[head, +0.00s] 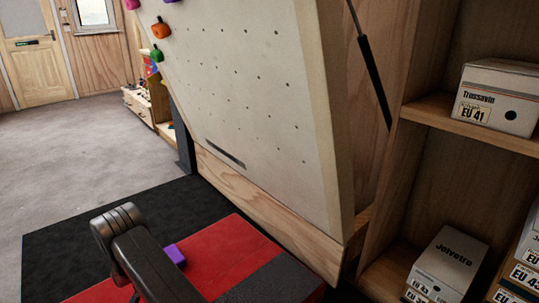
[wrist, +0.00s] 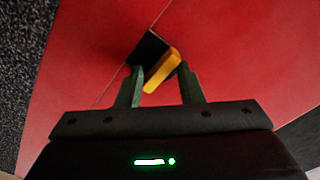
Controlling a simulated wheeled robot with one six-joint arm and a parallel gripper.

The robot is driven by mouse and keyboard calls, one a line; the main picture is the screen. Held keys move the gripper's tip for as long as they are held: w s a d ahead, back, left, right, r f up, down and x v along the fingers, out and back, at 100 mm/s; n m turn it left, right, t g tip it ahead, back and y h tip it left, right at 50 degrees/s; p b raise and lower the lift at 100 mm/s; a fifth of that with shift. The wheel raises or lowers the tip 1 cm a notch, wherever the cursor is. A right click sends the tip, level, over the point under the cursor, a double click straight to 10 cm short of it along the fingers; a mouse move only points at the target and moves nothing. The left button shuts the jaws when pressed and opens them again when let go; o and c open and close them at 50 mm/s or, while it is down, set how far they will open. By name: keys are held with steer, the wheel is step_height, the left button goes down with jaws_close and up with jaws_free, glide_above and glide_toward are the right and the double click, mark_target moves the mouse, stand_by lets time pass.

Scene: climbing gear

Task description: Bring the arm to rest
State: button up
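My arm (head: 150,262) reaches low over the red mat in the head view; its fingers are hidden there. In the wrist view my gripper (wrist: 160,68) shows two dark green fingers standing apart. A yellow bar-like piece (wrist: 163,70) lies slantwise in the gap between them, with red visible between it and the right finger. I cannot tell whether it touches the left finger. A black patch (wrist: 150,47) shows just beyond it on the red mat (wrist: 90,60).
A purple block (head: 175,254) is beside my arm on the red mat (head: 225,255). The pale climbing panel (head: 265,110) leans over the mat's right side. Shelves with shoe boxes (head: 497,97) stand at right. Grey carpet (head: 75,155) is open at left.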

steer(key=shift+n, duration=0.6)
